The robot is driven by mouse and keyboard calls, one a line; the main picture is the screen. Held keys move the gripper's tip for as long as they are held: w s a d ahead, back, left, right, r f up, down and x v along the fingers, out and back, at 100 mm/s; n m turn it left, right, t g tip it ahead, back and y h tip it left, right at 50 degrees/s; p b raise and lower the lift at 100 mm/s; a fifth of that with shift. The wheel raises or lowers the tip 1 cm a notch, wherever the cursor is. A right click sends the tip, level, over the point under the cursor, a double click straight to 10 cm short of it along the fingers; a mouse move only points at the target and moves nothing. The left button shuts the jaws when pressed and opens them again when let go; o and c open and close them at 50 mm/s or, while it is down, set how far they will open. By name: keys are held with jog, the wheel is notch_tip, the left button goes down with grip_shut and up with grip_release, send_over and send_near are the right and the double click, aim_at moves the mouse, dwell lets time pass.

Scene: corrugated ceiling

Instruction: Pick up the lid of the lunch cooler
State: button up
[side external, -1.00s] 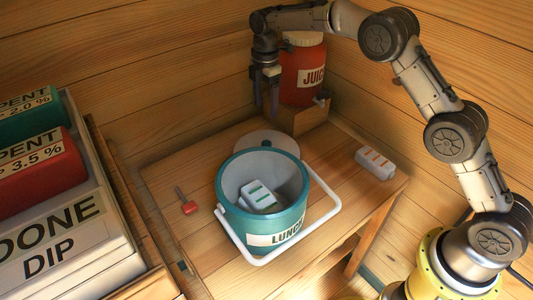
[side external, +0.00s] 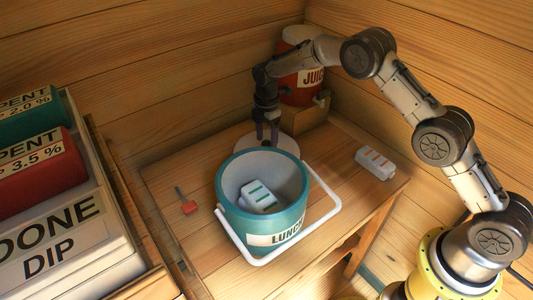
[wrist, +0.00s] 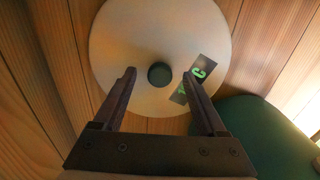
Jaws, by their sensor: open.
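The lunch cooler (side external: 230,210) is a teal open tub with a "LUNCH" label and a white handle hanging to its front right. Its lid (side external: 246,147) is a pale round disc lying on the table behind the tub, partly hidden by the tub and my gripper. My gripper (side external: 267,140) is open and empty, pointing down over the lid. In the wrist view its fingertips (wrist: 160,74) stand on either side of the knob.
A white box with green stripes (side external: 258,197) lies inside the tub. A similar box with red stripes (side external: 375,163) is on the table at right. A red-handled tool (side external: 188,207) lies at left. The red juice jug (side external: 301,75) stands on a wooden block behind.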

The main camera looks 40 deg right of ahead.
jog(key=shift+f, duration=0.2)
grip_shut()
dwell(1.3)
